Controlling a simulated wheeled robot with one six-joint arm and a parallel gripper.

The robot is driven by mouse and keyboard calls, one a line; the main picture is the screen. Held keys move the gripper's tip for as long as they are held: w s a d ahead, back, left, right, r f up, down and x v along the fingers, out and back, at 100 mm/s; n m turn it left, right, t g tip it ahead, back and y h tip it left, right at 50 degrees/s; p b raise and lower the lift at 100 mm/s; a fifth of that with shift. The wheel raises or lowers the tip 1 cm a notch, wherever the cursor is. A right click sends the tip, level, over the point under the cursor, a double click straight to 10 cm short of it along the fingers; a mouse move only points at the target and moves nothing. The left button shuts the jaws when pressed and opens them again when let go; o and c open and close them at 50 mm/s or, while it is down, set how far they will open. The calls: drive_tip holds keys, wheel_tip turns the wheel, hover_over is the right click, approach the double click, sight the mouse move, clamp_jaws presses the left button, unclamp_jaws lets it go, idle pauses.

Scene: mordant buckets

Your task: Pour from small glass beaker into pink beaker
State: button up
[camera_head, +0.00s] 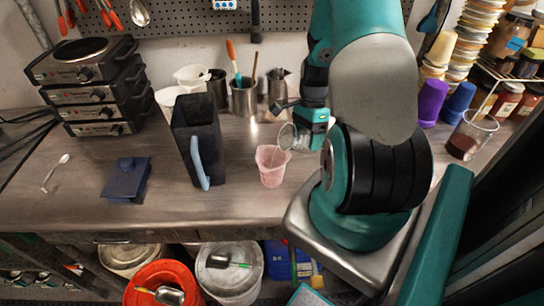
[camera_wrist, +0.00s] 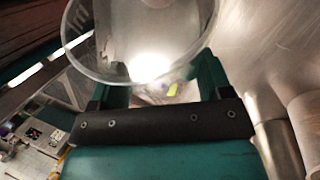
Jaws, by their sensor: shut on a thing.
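The small glass beaker (camera_head: 288,137) is clear and held sideways, tilted toward the left, just above and right of the pink beaker's rim. My gripper (camera_head: 308,128) is shut on it, partly hidden by my arm. In the wrist view the glass beaker (camera_wrist: 140,45) fills the top middle between the fingers of my gripper (camera_wrist: 155,92). The pink beaker (camera_head: 271,167) stands upright on the bench. I cannot tell whether anything is flowing or how much the glass holds.
Metal containers with tools (camera_head: 243,97) stand behind. A beaker of dark red liquid (camera_head: 470,135) stands at the right. The steel bench front (camera_head: 235,208) is clear.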

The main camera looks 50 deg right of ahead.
drive_tip(key=shift+r+g+h, duration=0.3)
drive_tip(key=shift+r+h, duration=0.2)
idle(1.6)
drive_tip(key=shift+f+h, duration=0.1)
drive_tip(key=shift+h, duration=0.2)
idle(0.9)
